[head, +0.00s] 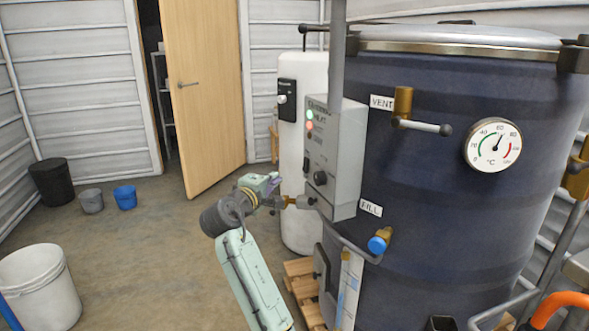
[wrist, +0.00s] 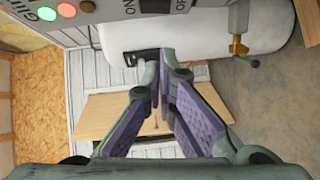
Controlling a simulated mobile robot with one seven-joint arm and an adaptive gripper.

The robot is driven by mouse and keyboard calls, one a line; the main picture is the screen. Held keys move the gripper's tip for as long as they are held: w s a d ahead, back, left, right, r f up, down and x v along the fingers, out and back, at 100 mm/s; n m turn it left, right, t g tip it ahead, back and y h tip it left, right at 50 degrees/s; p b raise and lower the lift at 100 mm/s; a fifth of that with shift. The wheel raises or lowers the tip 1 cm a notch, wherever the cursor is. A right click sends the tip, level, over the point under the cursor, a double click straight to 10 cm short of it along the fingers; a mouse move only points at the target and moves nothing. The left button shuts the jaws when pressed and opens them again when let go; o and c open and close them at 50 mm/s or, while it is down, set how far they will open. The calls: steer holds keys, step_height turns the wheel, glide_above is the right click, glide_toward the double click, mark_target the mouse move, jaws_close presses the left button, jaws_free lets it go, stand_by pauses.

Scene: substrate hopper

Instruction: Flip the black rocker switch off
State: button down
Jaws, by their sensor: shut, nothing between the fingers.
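The grey control box (head: 345,150) is mounted beside the dark blue tank, with its front panel facing left. A small black rocker switch (head: 306,164) sits low on that panel, beside a round black knob (head: 320,178). Its rocker position is too small to read. My gripper (head: 278,181) is shut and empty, left of and slightly below the switch, apart from the panel. In the wrist view my gripper's purple-padded fingers (wrist: 160,88) are together. The panel's lower edge (wrist: 100,10) shows at the top there, with a black part cut off by the frame.
A green lamp (head: 309,114) and a red lamp (head: 309,126) show on the panel. A white tank (head: 302,75) stands behind the box. A brass valve (head: 300,202) is close behind my gripper. The fill valve (head: 379,241) is lower right.

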mark_target(306, 165)
steer(key=w+d+f+p, duration=0.1)
steer(key=w+d+p, duration=0.1)
steer(key=w+d, duration=0.4)
steer(key=shift+w, duration=1.1)
steer(key=shift+d+f, duration=0.1)
steer(key=shift+f, duration=0.05)
steer(key=shift+w+d+f+n+t+b, duration=0.1)
steer(key=shift+w+d+n+t+b, duration=0.05)
steer(key=shift+d+n+t+b, duration=0.15)
steer(key=shift+a, duration=0.15)
